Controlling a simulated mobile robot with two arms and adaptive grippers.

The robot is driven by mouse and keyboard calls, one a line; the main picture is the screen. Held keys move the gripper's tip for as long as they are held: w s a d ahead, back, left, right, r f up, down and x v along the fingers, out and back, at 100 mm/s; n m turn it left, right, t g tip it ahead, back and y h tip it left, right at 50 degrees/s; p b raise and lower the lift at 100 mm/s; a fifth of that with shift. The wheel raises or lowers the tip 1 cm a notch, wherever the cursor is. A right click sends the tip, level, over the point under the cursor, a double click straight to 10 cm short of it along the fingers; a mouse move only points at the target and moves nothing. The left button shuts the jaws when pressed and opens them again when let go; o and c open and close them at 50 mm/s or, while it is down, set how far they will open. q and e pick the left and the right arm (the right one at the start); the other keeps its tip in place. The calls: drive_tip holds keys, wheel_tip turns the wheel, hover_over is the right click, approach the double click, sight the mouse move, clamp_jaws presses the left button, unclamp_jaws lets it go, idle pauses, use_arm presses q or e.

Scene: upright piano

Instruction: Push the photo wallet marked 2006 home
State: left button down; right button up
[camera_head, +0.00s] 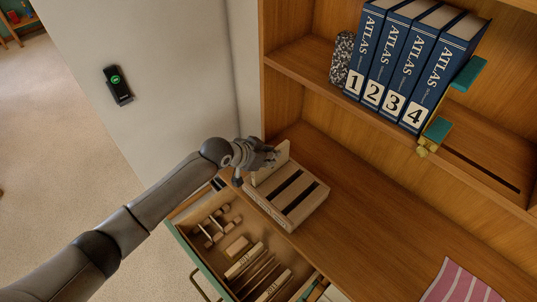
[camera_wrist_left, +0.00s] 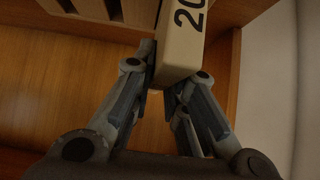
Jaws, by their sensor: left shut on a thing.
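A cream photo wallet (camera_head: 283,156) stands upright at the far left end of the slotted wooden holder (camera_head: 308,207). In the left wrist view the wallet (camera_wrist_left: 181,52) shows a black "20"; the rest of its mark is out of frame. My left gripper (camera_head: 271,160) is shut on the wallet's near end, and its fingers (camera_wrist_left: 168,88) press both sides. The holder has two dark empty slots beside the wallet. I cannot tell how deep the wallet sits. My right gripper is not in view.
The open drawer (camera_head: 205,265) below holds several marked wallets (camera_head: 245,262) and small wooden pieces. Blue atlases (camera_head: 405,60) numbered 1 to 4 stand on the shelf above. The desk top right of the holder is clear up to a pink striped sheet (camera_head: 460,284).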

use_arm(q)
drive_tip(key=shift+f+b, duration=0.45)
drive_tip(key=shift+f, duration=0.4)
drive_tip(key=shift+p, duration=0.5)
idle(1.4)
drive_tip(key=shift+f+b, duration=0.95)
drive_tip(key=shift+f, duration=0.35)
idle(0.6)
drive_tip(key=c, duration=1.4)
unclamp_jaws()
drive_tip(key=shift+o, duration=0.2)
drive_tip(key=shift+a, duration=0.1)
drive_tip(key=v, duration=1.2)
